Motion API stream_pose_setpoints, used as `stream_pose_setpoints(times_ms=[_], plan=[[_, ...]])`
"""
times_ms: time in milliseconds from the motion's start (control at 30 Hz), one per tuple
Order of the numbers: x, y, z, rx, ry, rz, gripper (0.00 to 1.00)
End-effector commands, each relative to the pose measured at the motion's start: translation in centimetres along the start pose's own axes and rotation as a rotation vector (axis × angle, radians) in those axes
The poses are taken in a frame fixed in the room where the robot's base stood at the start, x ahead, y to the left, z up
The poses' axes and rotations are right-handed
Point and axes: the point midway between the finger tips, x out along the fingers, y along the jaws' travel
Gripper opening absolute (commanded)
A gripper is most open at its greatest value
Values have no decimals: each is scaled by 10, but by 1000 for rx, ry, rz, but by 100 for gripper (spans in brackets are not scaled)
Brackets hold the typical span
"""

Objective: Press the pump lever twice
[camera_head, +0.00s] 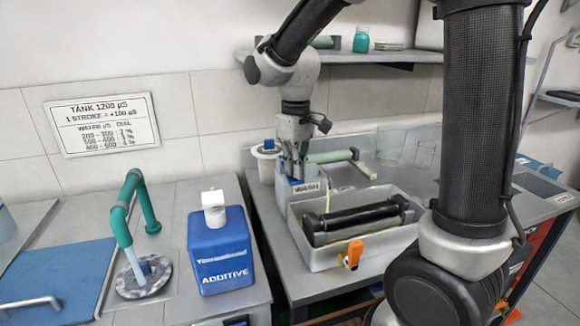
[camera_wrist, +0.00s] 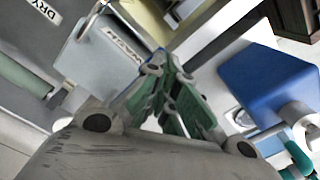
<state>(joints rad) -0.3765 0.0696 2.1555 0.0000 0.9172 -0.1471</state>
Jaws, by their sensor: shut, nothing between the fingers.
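A blue jug (camera_head: 222,250) labelled ADDITIVE stands on the left counter with a white pump head (camera_head: 214,208) on top, which seems to be the pump lever. The jug (camera_wrist: 262,82) and its white pump head (camera_wrist: 282,122) also show at the right of the wrist view. My gripper (camera_head: 296,172) points down at the box marked WASH, right of and behind the jug, apart from the pump head. In the wrist view its green-padded fingers (camera_wrist: 170,70) are together with nothing between them. The fingertips are partly lost against the box in the head view.
The WASH box (camera_head: 305,188) stands behind a grey tray (camera_head: 323,258) holding a dark roller (camera_head: 355,217). A teal bent pipe (camera_head: 133,195) stands left of the jug, beside a blue lid (camera_head: 55,275). A wall sign (camera_head: 102,124) mentions strokes. My arm covers the right.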

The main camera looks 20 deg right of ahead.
Motion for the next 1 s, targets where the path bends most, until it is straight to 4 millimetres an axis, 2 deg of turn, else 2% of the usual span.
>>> stream_pose_setpoints(times_ms=[267,500,1000], plan=[[12,0,0,0,-1,0,0],[10,0,0,0,1,0,0],[-25,0,0,0,1,0,0]])
